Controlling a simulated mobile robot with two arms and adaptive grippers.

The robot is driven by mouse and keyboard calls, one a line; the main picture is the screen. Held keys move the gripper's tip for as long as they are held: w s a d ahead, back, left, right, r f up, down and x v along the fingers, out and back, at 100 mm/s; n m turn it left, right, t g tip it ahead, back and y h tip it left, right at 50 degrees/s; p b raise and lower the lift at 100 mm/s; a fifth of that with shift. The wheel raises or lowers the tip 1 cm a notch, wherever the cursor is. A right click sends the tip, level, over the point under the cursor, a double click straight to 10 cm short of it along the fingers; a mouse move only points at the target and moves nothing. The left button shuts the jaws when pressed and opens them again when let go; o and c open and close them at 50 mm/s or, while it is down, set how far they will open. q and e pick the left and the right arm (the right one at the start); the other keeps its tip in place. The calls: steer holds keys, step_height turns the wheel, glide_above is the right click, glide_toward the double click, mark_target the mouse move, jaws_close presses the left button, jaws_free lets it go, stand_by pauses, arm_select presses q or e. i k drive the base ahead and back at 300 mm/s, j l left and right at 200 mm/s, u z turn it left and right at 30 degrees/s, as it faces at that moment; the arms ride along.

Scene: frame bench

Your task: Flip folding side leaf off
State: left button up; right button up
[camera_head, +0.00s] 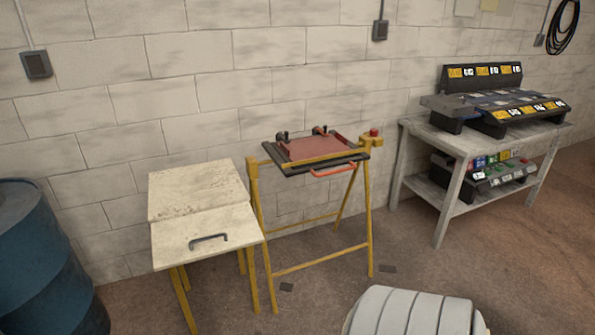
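A pale, worn two-part top stands on yellow legs left of centre. Its front panel, which looks like the folding side leaf (180,253), bears a dark bar handle (209,240). A seam separates it from the rear panel (196,185). The front panel appears spread out, roughly level with the rear one; its exact tilt is hard to tell. Beside it on the right is a yellow frame bench (319,260) with a dark top, a red plate (315,147) and a red front handle (334,171). Neither of my grippers is in view.
A blue drum (40,265) stands at the left edge, near the pale top. A grey two-level table (458,143) with control consoles is at the right. A block wall runs behind. Open floor (520,250) lies at the lower right.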

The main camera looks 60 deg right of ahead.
mark_target(177, 240)
steer(key=z, duration=1.25)
steer(key=k+l, duration=0.05)
